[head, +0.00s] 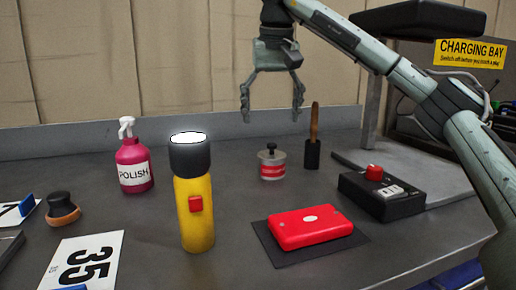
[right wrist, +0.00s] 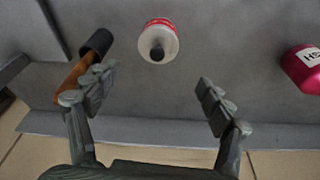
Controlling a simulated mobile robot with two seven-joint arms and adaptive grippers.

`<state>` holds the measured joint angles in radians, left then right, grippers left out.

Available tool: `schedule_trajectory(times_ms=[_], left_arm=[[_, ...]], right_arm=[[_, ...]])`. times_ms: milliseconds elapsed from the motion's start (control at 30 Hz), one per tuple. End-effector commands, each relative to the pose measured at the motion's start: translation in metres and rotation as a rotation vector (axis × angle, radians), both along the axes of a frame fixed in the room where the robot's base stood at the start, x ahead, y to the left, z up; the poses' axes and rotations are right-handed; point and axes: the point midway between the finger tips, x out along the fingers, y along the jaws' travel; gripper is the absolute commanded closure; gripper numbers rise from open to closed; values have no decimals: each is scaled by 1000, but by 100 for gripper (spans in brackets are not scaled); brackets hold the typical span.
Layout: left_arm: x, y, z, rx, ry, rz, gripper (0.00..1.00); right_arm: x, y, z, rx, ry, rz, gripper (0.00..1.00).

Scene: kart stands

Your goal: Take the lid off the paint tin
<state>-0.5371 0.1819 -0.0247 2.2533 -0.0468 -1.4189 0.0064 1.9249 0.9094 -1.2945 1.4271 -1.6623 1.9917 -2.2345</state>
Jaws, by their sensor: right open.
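The paint tin (head: 272,166) is a small pale tin with a red label, upright on the grey table. Its lid (head: 271,152) is on top and has a dark knob. In the right wrist view the tin (right wrist: 157,42) lies beyond the fingertips, between them from side to side, with the knob (right wrist: 157,52) facing the camera. My right gripper (head: 272,112) is open and empty, pointing down above the table near the tin, not touching it. It also shows open in the right wrist view (right wrist: 157,88). My left gripper is not in view.
A brush in a dark holder (head: 312,152) stands close right of the tin. A pink polish bottle (head: 135,165), yellow torch (head: 196,205), red case (head: 310,227) and black box with red button (head: 382,192) stand around. Table is clear just left of the tin.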

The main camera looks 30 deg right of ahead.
Motion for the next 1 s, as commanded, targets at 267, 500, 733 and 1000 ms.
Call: schedule_trajectory(times_ms=[267,500,733,1000], left_arm=[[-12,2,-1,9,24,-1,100],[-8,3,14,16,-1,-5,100],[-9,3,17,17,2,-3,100],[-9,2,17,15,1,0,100]], right_arm=[[5,-4,-31,0,2,-1,20],[8,-9,-66,0,4,-1,20],[11,-10,-75,0,0,0,20],[11,-10,-75,0,1,0,37]])
